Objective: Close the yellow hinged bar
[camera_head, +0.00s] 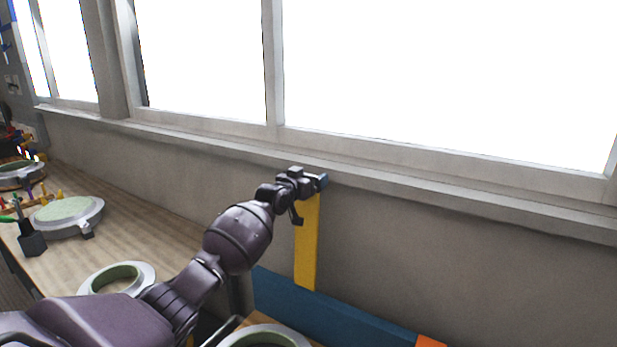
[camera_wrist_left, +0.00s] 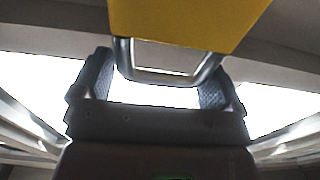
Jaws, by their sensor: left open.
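The yellow hinged bar (camera_head: 307,245) stands upright against the wall, rising from the blue panel (camera_head: 330,312). Its top end is at my left gripper (camera_head: 310,184), just under the window sill. In the left wrist view the yellow bar (camera_wrist_left: 185,22) fills the top middle, with a grey metal loop handle (camera_wrist_left: 168,76) at its end. The open fingers of my left gripper (camera_wrist_left: 160,85) stand on both sides of this handle. I cannot tell whether they touch it. My right gripper is not in view.
A wooden workbench (camera_head: 165,225) runs along the wall at left. It holds round moulds, one with a pale green top (camera_head: 66,212) and a ring-shaped one (camera_head: 118,279). An orange piece (camera_head: 430,342) is at the right end of the blue panel. The window sill (camera_head: 420,185) juts out above the bar.

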